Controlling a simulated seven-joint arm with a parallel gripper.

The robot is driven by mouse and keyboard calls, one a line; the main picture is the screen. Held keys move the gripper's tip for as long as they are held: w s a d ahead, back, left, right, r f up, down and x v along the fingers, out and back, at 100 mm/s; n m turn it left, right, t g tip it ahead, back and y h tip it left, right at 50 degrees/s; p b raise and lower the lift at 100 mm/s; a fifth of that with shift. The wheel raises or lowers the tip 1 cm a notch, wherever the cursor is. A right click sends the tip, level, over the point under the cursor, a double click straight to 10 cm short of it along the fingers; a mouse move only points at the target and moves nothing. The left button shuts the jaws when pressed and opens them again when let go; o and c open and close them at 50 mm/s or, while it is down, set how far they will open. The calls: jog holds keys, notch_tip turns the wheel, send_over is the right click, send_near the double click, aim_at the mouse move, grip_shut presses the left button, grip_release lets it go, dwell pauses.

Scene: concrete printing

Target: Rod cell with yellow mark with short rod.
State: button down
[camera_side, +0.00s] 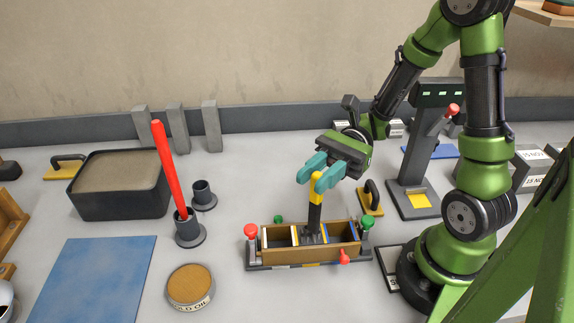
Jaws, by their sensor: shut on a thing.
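My gripper (325,175) is shut on the short rod (315,210), which has a yellow top and a dark shaft. The rod stands nearly upright over the wooden mould (290,256), with its lower end in a middle cell. The mould has several cells, with white, yellow and blue strips among them. How deep the rod's tip sits is hidden by the mould wall.
A long red rod (163,165) leans in a dark holder (190,232); an empty holder (203,195) stands behind it. A filled dark tub (120,205) is at left. A round labelled lid (191,285) and a blue mat (90,280) lie in front. A dark stand (420,150) is at right.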

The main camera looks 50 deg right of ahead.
aim_at(312, 192)
jog(key=shift+w+d, duration=0.2)
jog(key=shift+w, duration=0.4)
jog(key=shift+f, duration=2.6)
jog(key=shift+r, duration=0.1)
notch_tip(312, 192, up, 5)
